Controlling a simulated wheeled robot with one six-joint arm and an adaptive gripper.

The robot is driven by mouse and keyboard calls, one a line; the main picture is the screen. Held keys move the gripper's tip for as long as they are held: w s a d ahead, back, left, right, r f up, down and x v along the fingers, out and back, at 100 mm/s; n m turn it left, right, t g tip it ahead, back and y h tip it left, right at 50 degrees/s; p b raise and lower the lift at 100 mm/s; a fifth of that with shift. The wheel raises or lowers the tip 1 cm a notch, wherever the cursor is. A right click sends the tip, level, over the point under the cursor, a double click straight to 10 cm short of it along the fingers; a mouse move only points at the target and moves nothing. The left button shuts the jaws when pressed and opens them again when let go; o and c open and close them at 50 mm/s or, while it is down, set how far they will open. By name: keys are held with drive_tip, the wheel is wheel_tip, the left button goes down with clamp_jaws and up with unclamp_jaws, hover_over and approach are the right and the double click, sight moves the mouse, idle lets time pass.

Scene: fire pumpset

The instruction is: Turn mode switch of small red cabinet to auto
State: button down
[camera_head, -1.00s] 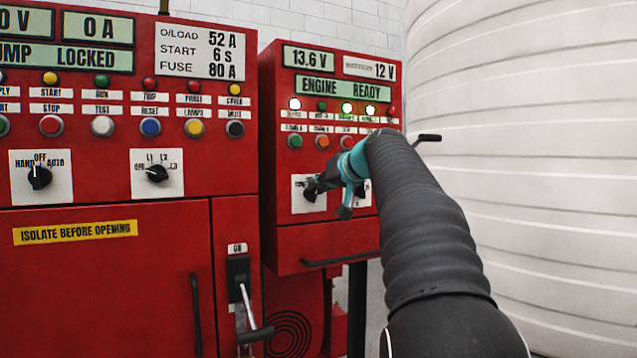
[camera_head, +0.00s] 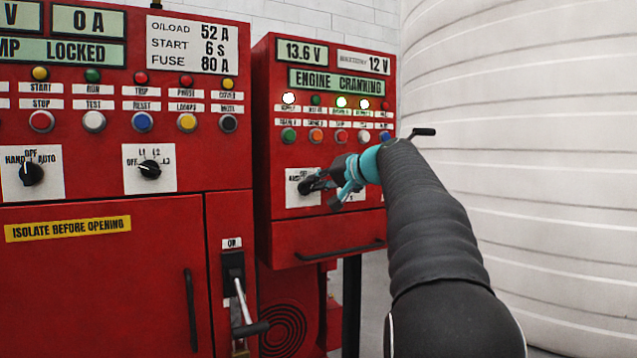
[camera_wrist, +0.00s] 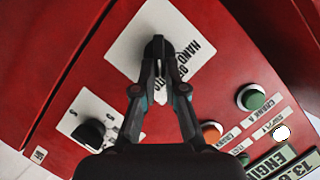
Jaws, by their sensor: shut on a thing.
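The small red cabinet (camera_head: 283,235) stands right of a larger red cabinet. Its display (camera_head: 338,85) reads "ENGINE CRANKING". The mode switch (camera_wrist: 158,47) is a black knob on a white plate, shown upside down in the wrist view, with "HAND" legible beside it. My gripper (camera_wrist: 160,78) is shut on this knob, one finger on each side. In the head view my gripper (camera_head: 316,186) reaches the plate from the right and hides much of it. The "AUTO" label is covered, so I cannot tell which position the knob points to.
A second black knob (camera_wrist: 88,133) sits on another white plate beside my gripper. Lit buttons and an orange button (camera_wrist: 211,131) are close by. The larger cabinet (camera_head: 100,270) has a lever (camera_head: 240,300). A white ribbed tank (camera_head: 530,150) stands at right.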

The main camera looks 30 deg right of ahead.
drive_tip(key=shift+w+a+f, duration=0.15)
drive_tip(key=shift+a+f, duration=0.05)
drive_tip(key=shift+f, duration=0.1)
drive_tip(key=c, duration=1.2)
unclamp_jaws()
drive_tip(key=shift+w+a, duration=0.1)
drive_tip(key=shift+c, duration=0.2)
drive_tip(key=v, duration=1.2)
drive_tip(key=shift+d+r, duration=0.1)
drive_tip(key=shift+d, duration=0.1)
